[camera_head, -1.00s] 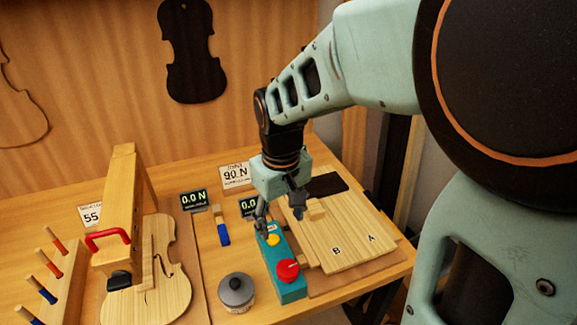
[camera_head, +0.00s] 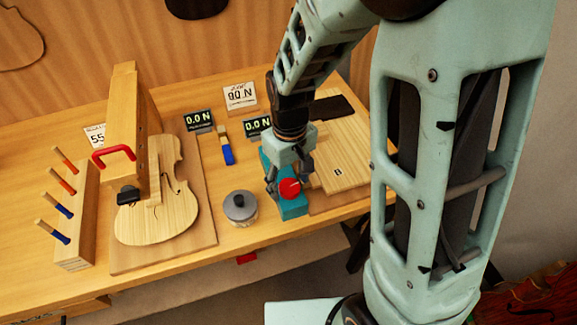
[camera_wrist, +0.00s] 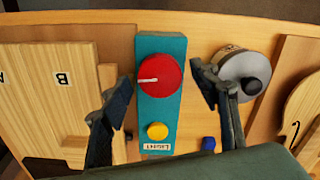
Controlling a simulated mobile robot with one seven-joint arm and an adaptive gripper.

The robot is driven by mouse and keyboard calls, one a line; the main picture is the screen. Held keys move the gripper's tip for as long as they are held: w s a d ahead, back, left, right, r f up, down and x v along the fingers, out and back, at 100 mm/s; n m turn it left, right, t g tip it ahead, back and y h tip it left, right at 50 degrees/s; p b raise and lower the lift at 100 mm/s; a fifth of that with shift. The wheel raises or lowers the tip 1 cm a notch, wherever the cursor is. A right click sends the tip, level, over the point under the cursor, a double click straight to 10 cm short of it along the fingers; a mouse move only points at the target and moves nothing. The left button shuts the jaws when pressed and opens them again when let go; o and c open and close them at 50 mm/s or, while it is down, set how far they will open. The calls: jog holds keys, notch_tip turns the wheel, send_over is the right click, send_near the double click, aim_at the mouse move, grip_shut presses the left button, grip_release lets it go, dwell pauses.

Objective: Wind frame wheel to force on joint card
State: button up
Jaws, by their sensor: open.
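A red round wheel (camera_head: 290,188) with a white pointer line sits on a narrow teal box (camera_head: 293,209) near the bench's front edge. The wheel also shows in the wrist view (camera_wrist: 160,80), with a yellow button (camera_wrist: 157,131) and a "LIGHT" label on the same box. My gripper (camera_head: 285,181) is open over the box. In the wrist view its fingers (camera_wrist: 162,80) stand either side of the box and wheel, with nothing held. A white card (camera_head: 240,96) behind appears to read 90 N. Two dark displays, left (camera_head: 199,121) and right (camera_head: 257,126), read 0.0 N.
A grey lidded jar (camera_head: 240,208) stands close left of the box, near one finger. Joined pale boards (camera_head: 345,178) lie right. A violin body (camera_head: 177,213) lies left under a wooden frame with a red handle (camera_head: 113,153). A peg rack (camera_head: 77,222) is at far left.

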aim_at(290, 186)
jog(key=shift+f, duration=0.2)
jog(key=c, duration=1.2)
jog(key=shift+o, duration=0.2)
jog(key=shift+m, duration=2.2)
jog(key=o, duration=1.2)
jog(key=shift+c, duration=0.2)
jog(key=shift+r, duration=0.15)
notch_tip(290, 186, up, 12)
